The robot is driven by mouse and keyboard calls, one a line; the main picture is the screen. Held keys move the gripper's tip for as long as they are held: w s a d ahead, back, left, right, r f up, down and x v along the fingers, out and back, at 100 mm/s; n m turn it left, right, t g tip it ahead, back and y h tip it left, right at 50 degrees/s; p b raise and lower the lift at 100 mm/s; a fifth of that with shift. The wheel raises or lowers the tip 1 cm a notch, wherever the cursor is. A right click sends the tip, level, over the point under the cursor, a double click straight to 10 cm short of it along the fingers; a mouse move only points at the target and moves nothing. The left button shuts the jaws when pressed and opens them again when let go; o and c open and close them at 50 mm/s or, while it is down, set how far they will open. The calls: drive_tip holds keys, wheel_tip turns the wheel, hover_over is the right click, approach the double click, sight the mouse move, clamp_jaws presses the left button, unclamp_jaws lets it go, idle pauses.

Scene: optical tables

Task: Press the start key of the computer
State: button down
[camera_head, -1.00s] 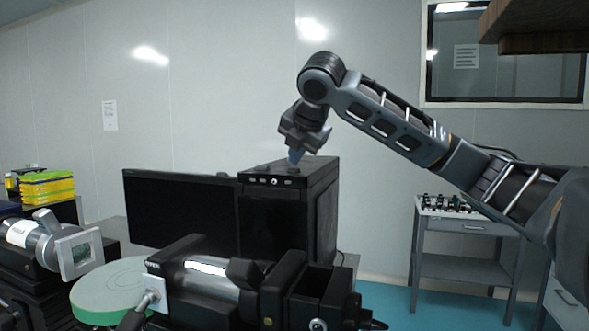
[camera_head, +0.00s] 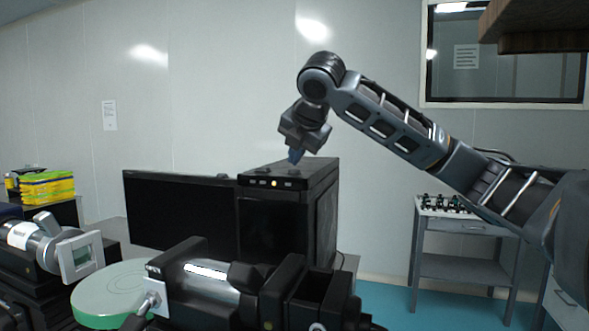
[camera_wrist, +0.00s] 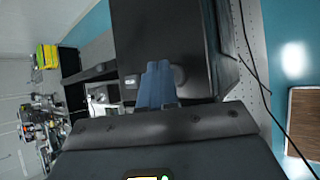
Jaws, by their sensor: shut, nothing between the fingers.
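The computer is a black tower (camera_head: 322,205) with a row of small keys and lights along the top of its front panel. One round light (camera_head: 274,184) there glows yellow. Low dark round parts sit on the tower's top; one round knob (camera_wrist: 180,76) shows in the wrist view just right of my fingertips. My gripper (camera_head: 296,158) is shut and empty, pointing down close above the tower's top. Its blue fingers (camera_wrist: 158,82) also show in the wrist view. I cannot tell whether the tips touch anything. Which part is the start key is not clear.
A black monitor (camera_head: 180,212) stands left of the tower. Optical instruments (camera_head: 205,280) and a green round disc (camera_head: 110,293) lie in front. A grey cart (camera_head: 465,235) with small parts stands at right. A dark wooden shelf (camera_head: 540,42) hangs upper right. A cable (camera_wrist: 255,70) runs beside the tower.

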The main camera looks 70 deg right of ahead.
sight(296, 170)
drive_tip(key=shift+r+p, duration=2.25)
drive_tip(key=shift+r, duration=0.75)
